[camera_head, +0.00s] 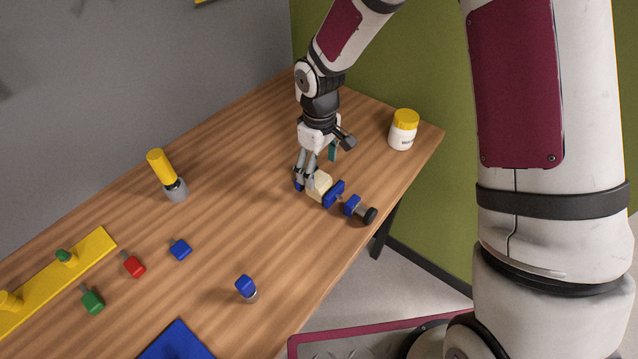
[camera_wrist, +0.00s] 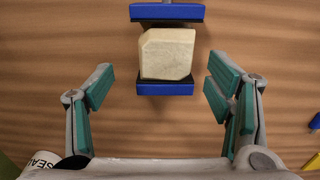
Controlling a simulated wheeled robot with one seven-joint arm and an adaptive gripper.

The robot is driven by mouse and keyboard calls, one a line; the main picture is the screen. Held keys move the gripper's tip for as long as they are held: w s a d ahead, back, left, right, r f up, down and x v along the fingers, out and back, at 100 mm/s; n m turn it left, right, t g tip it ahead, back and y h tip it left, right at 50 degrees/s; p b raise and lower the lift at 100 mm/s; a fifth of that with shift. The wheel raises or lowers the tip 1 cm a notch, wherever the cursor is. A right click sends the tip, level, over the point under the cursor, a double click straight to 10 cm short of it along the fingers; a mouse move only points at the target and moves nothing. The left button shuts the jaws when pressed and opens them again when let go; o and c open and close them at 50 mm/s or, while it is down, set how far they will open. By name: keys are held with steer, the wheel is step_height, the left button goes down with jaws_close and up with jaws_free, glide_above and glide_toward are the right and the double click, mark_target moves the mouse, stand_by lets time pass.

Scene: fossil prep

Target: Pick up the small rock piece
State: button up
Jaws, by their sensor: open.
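The small rock piece (camera_head: 319,187) is a cream, chamfered block on the wooden table. It also shows in the wrist view (camera_wrist: 167,54), between the two blue jaws of a vise (camera_head: 334,194). Its ends appear to meet or nearly meet the dark jaw faces; I cannot tell how tightly it is held. My gripper (camera_wrist: 161,86) is open and empty, its green-padded fingers spread wide left and right, slightly nearer the picture bottom than the rock. In the head view my gripper (camera_head: 317,160) hangs just above the rock and hides part of the vise.
The vise's dark knob (camera_head: 370,215) points toward the table's near edge. A white jar with a yellow lid (camera_head: 403,130) stands to the right. A yellow-handled tool in a grey holder (camera_head: 175,188), a yellow rack (camera_head: 85,257) and several coloured small tools lie left.

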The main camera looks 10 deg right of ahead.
mark_target(318, 178)
steer(key=f, duration=0.2)
steer(key=f+p, duration=0.1)
steer(key=f, duration=0.1)
steer(key=shift+s+a, duration=0.15)
steer(key=shift+s, duration=0.2)
steer(key=shift+w+f, duration=0.1)
steer(key=shift+f, duration=0.4)
steer(key=c, duration=1.5)
steer(key=shift+c, duration=0.2)
steer(key=shift+r, duration=0.15)
